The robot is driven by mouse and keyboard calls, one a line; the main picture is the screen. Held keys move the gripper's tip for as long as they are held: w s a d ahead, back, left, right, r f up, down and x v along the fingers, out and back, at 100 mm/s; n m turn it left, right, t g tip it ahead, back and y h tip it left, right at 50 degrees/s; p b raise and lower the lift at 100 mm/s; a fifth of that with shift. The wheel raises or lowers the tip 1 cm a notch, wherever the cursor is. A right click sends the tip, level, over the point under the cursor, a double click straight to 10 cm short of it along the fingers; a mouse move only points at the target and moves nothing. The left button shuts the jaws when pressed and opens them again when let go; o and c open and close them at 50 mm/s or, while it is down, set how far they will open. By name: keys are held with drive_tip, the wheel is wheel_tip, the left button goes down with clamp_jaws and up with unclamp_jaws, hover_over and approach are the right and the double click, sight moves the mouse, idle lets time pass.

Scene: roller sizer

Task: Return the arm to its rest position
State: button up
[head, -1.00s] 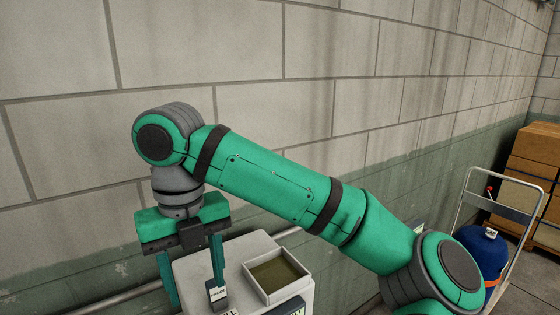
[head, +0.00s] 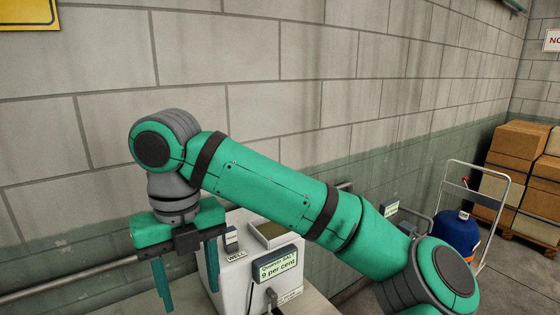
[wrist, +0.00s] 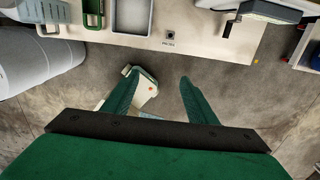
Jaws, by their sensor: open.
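My green gripper (head: 190,299) hangs at the left end of my arm, fingers down, in the head view. Its two fingers are apart with nothing between them. They show in front of and left of a white machine (head: 236,276), clear of it as far as I can see. My arm is bent, running from the lower right up to the wrist. In the wrist view the open fingers (wrist: 157,78) point over the grey floor, short of a pale bench (wrist: 200,42). A small whitish object (wrist: 145,88) lies beyond the left finger, partly hidden.
The white machine carries a shallow tray (head: 288,231) and a "Quercus" label (head: 275,265). A block wall (head: 300,100) stands behind. A blue drum (head: 457,236), a hand cart (head: 447,183) and cardboard boxes (head: 519,142) are at the right. Floor under the gripper looks mostly clear.

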drive_tip(key=w+a+f+m+t+y, duration=0.1)
drive_tip(key=w+a+f+m+y, duration=0.35)
drive_tip(key=a, duration=0.45)
drive_tip(key=w+a+f+m+y, duration=0.1)
drive_tip(key=a+f+m+y, duration=0.35)
drive_tip(key=a+y, duration=0.35)
drive_tip(key=d+f+m+t+h, duration=0.1)
drive_tip(key=d+f+m+t, duration=0.55)
drive_tip(key=m, duration=0.65)
drive_tip(key=d+f+m+t+h, duration=0.2)
drive_tip(key=d+f+m+t, duration=0.2)
drive_tip(key=f+m+t, duration=0.6)
drive_tip(key=s+d+f+m+g+h, duration=0.1)
drive_tip(key=s+d+f+m+h, duration=0.5)
drive_tip(key=s+d+f+m, duration=0.55)
drive_tip(key=s+d+h, duration=0.1)
drive_tip(key=s+d, duration=0.2)
drive_tip(key=s, duration=0.4)
drive_tip(key=s+d+f+h, duration=0.1)
drive_tip(key=s+d, duration=0.2)
drive_tip(key=s, duration=0.4)
drive_tip(key=s+d+f+g+h, duration=0.1)
drive_tip(key=s+d, duration=0.3)
drive_tip(key=s, duration=0.3)
drive_tip(key=shift+s+n+h, duration=0.15)
drive_tip(key=shift+n+h, duration=0.2)
